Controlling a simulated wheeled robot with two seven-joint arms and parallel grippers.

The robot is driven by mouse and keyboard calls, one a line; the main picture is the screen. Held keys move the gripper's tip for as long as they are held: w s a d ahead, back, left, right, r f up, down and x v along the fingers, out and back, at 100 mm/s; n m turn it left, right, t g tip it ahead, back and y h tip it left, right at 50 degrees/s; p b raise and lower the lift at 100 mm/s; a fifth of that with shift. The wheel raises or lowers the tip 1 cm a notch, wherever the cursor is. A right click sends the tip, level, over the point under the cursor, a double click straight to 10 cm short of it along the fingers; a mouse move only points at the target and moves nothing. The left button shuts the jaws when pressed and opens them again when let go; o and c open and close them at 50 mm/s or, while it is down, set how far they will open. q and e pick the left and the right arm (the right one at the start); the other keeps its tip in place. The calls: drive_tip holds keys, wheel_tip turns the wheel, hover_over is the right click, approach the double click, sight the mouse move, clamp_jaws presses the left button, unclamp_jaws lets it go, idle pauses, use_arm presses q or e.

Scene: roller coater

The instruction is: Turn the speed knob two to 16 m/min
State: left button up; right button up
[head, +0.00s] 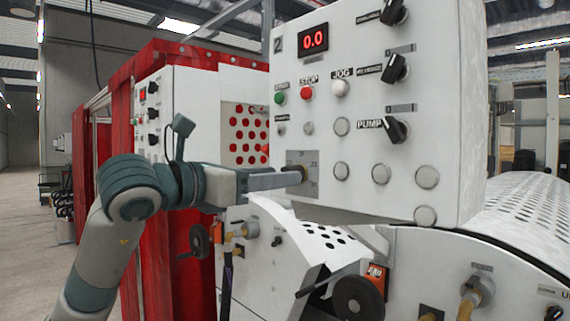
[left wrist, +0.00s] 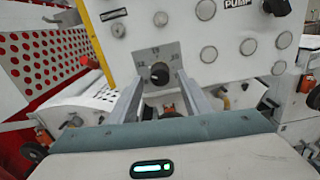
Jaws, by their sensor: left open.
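The speed knob two (head: 303,174) is a small dark knob on a grey plate, low on the left side of the white control panel (head: 440,110). It also shows in the left wrist view (left wrist: 159,74), with scale marks around it. The display (head: 313,40) above reads 0.0 in red. My left gripper (head: 298,177) reaches in from the left with its fingertips at the knob plate. In the left wrist view its two fingers (left wrist: 160,97) are apart, one to each side below the knob. I cannot tell whether they touch it. My right gripper is not in view.
Green, red and white buttons (head: 308,92) sit above the knob, and black selector switches (head: 397,130) are to the right. Below are a perforated white guard (head: 320,237) and a black handwheel (head: 358,298). A red curtain (head: 150,255) hangs behind my left arm.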

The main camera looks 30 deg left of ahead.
use_arm(q)
drive_tip(key=shift+p+x, duration=0.5)
drive_tip(key=shift+x, duration=1.05)
drive_tip(key=shift+c, duration=0.6)
drive_tip(key=c, duration=0.9)
